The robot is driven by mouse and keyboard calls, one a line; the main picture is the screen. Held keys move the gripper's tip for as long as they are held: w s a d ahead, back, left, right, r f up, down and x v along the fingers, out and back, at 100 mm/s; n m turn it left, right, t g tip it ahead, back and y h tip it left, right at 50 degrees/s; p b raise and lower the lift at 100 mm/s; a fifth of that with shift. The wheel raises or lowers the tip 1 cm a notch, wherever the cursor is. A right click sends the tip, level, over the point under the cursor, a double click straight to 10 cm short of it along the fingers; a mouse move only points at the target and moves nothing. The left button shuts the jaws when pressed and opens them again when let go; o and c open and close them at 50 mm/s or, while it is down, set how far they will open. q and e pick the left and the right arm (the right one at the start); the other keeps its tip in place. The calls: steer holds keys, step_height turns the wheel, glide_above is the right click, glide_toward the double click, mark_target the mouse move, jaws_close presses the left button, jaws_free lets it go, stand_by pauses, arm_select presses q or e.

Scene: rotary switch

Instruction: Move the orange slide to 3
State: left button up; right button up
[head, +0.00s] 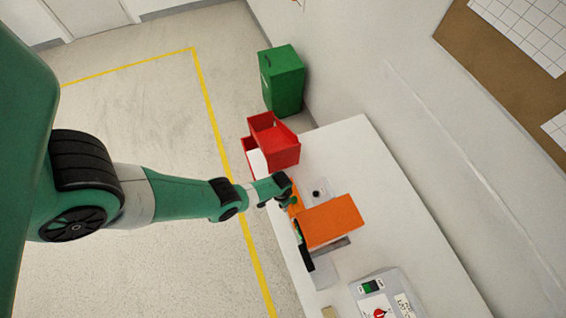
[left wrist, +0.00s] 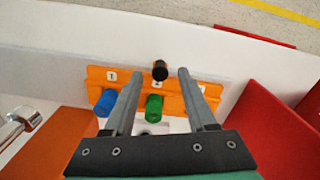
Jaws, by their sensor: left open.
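In the left wrist view an orange panel (left wrist: 206,92) carries a blue knob (left wrist: 105,103), a green knob (left wrist: 153,107) and a black knob (left wrist: 160,70). In the head view my left gripper (head: 286,190) covers much of the panel. My right gripper is not in view.
A large orange box-like part (head: 332,222) stands close to my left gripper on the white table (head: 385,185). Red bins (head: 275,143) stand at the table's far end. A grey switch box (head: 380,295) with a red knob is at the front. The table's right side is clear.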

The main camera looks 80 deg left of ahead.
arm_select(q)
steer(key=shift+f+b, duration=0.4)
steer(key=shift+f, duration=0.55)
jaws_close()
stand_by(0.7)
